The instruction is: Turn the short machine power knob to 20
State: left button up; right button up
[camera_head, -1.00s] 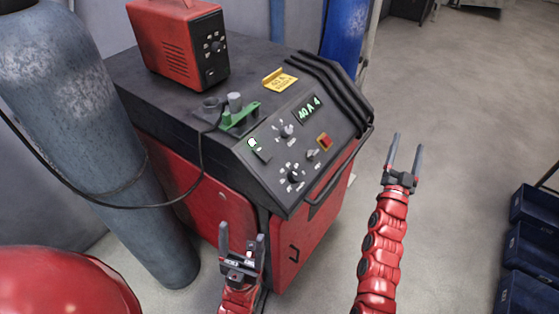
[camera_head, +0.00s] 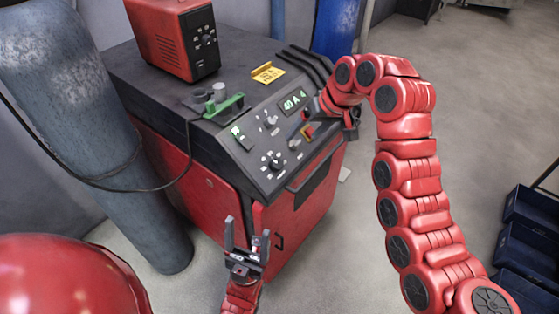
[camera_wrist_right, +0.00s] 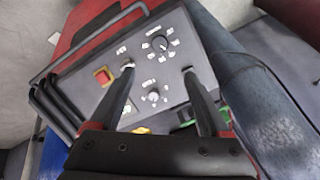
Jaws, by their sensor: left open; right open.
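The machine (camera_head: 215,140) has a sloped black control panel with a green display reading about "40 A 4". A black knob (camera_head: 275,163) ringed by white marks sits low on the panel; it also shows in the right wrist view (camera_wrist_right: 161,45). A grey knob (camera_head: 271,121) with marks sits higher; in the right wrist view it lies between my fingers (camera_wrist_right: 153,96). Which knob is for power is too small to read. My right gripper (camera_wrist_right: 158,70) is open over the panel, largely hidden by its arm in the head view. My left gripper (camera_head: 243,222) is open and empty before the machine's front.
A smaller red unit (camera_head: 175,38) and a yellow tag (camera_head: 268,73) lie on top, with a green clamp (camera_head: 224,107) nearby. A red button (camera_wrist_right: 103,76) and a front handle (camera_wrist_right: 90,38) border the panel. A grey cylinder (camera_head: 95,150) stands left; blue bins (camera_head: 530,225) stand right.

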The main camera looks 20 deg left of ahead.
aim_at(278, 163)
jog(key=p+x, duration=0.4)
jog(key=x, duration=1.3)
jog(key=shift+a+f, duration=0.1)
jog(key=shift+c, duration=0.2)
